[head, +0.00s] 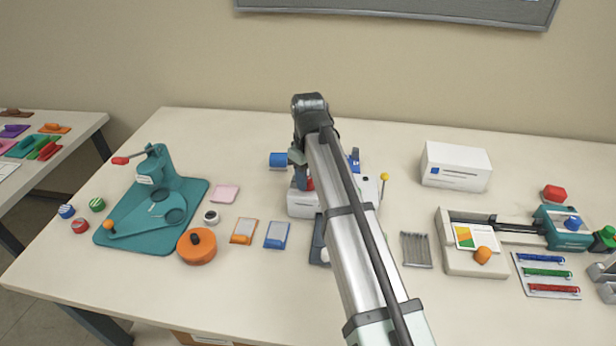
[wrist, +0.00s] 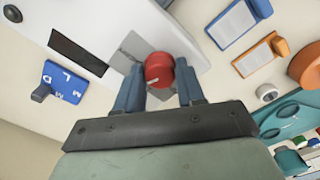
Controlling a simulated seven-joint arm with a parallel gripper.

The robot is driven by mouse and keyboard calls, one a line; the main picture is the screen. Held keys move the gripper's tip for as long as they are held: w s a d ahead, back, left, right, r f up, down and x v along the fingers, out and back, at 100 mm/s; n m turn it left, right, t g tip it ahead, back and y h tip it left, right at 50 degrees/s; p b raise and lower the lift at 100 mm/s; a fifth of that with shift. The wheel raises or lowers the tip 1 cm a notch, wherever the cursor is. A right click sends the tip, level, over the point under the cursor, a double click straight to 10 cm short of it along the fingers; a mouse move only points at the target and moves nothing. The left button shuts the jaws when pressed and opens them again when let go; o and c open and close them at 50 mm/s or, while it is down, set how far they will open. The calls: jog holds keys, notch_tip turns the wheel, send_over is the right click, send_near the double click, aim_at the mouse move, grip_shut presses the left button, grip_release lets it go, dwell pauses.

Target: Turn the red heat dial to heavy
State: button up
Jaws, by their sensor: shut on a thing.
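The red heat dial (wrist: 159,70) is a round knob with a pale pointer mark, on the grey plate of the white laminator (wrist: 110,20). My gripper (wrist: 160,88) has one blue-grey finger on each side of it and is shut on it. In the head view, only a sliver of the red dial (head: 309,184) shows beside my arm. The laminator (head: 302,204) there is largely covered by my arm. No heat marking is readable around the dial.
A blue lettered plate with a small lever (wrist: 62,82) is left of the dial in the wrist view. Orange (head: 244,231) and blue (head: 277,235) framed pieces lie left of my arm. A teal press (head: 195,190) stands farther left. A white box (head: 455,166) stands at right.

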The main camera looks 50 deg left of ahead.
aim_at(308, 180)
jog(key=m, duration=0.6)
jog(key=shift+m, duration=0.4)
dwell(0.4)
jog(key=o, duration=1)
jog(key=shift+o, duration=0.2)
notch_tip(308, 180, up, 14)
dwell(0.4)
